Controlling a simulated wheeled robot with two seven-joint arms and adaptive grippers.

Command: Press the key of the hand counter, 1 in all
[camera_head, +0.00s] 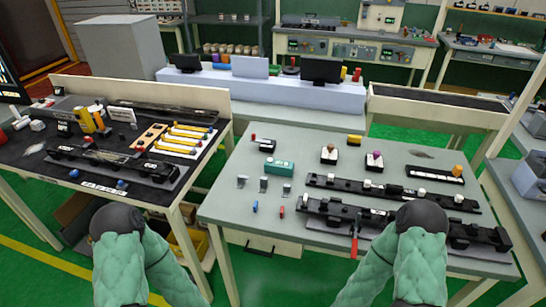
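No label I can read marks the hand counter. A small teal box (279,168) with a pale patch on its top lies at the left of the right grey table (235,205) and may be it. Whether any of these has the key is too small to tell. My two arms show at the bottom as green padded sleeves with dark joints; neither of my grippers is in view.
Long black rails (400,225) lie along the grey table's right and front. Small clips (263,185) and blue and red pieces lie at its left. A dark-topped table (60,180) with yellow-handled tools stands left, across a gap.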

